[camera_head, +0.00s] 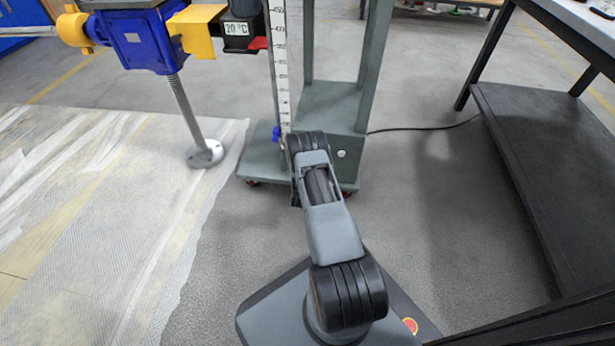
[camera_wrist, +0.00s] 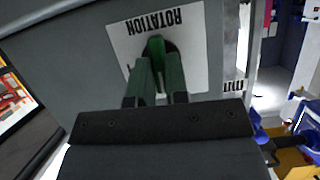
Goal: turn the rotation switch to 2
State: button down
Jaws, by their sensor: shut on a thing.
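The rotation switch (camera_wrist: 156,48) is a dark green knob on a white plate (camera_wrist: 196,50) lettered ROTATION, which appears upside down in the wrist view. My gripper (camera_wrist: 160,70) has its two green fingers closed on the knob, one on each side. The fingers cover much of the knob and the lower part of the plate, so the switch's position number cannot be read. In the head view my arm hides the gripper and the switch.
A grey wheeled stand (camera_head: 328,105) with a tall scale (camera_head: 281,70) is in front of my arm. A black bench (camera_head: 540,150) is at right. A cable (camera_head: 425,128) lies on the floor.

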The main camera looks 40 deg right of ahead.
jog(key=shift+a+f+n, duration=0.2)
jog(key=shift+a+n, duration=0.05)
jog(key=shift+n, duration=0.05)
dwell(0.4)
jog(key=c, duration=1.4)
grip_release()
jog(key=shift+o, duration=1.4)
jog(key=shift+d+r, duration=0.1)
jog(key=shift+d, duration=0.1)
jog(key=shift+r, duration=0.1)
jog(key=p+v, duration=0.5)
jog(key=v, duration=0.8)
jog(key=shift+s+a+p, duration=0.15)
jog(key=shift+a+p, duration=0.2)
jog(key=shift+p, duration=0.05)
jog(key=shift+r, duration=0.2)
